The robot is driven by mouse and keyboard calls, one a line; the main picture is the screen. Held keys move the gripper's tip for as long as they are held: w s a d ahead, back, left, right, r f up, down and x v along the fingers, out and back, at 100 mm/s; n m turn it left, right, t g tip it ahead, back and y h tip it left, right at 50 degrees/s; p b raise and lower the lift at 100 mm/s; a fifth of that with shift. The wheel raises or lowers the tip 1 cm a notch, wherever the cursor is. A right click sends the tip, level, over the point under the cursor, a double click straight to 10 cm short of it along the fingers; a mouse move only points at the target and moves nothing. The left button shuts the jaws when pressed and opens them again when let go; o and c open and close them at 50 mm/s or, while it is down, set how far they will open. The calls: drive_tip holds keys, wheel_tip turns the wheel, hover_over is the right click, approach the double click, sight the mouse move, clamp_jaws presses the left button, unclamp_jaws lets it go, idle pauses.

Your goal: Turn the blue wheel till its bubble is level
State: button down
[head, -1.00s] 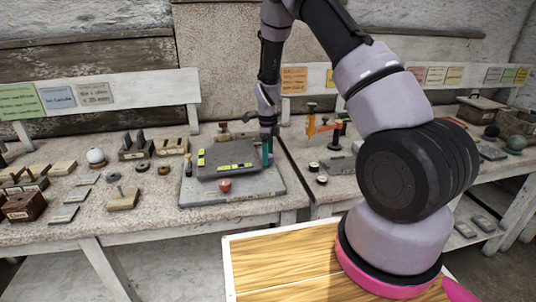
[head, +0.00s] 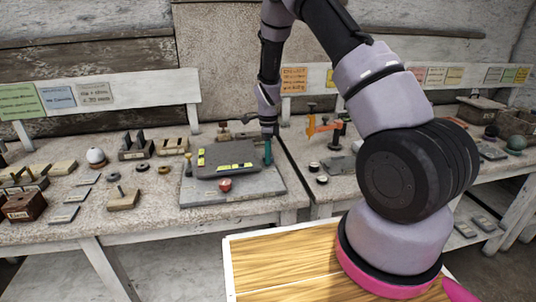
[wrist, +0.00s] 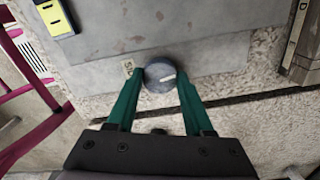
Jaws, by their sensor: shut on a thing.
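The blue wheel (wrist: 157,70) is a round blue-grey knob with a white mark on its top, in the middle of the wrist view. My gripper (wrist: 160,77) is shut on it, one green finger on each side. In the head view my gripper (head: 267,152) is at the right side of a dark grey plate (head: 235,155) and hides the wheel. Yellow level vials (head: 225,168) sit on the plate; one vial also shows at the top left of the wrist view (wrist: 52,17). Their bubbles are too small to read.
A red knob (head: 225,185) is at the plate's front and a brass-coloured one (head: 188,168) at its left. All stand on a grey slab (head: 215,196) on the bench. An orange clamp (head: 318,130) stands right of the gripper.

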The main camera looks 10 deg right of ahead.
drive_tip(key=n, duration=0.5)
drive_tip(key=shift+n, duration=0.3)
drive_tip(key=n, duration=0.9)
drive_tip(key=shift+w, duration=0.1)
drive_tip(key=n, duration=1.2)
drive_tip(key=shift+n, duration=0.3)
drive_tip(key=n, duration=0.6)
drive_tip(key=shift+n, duration=0.3)
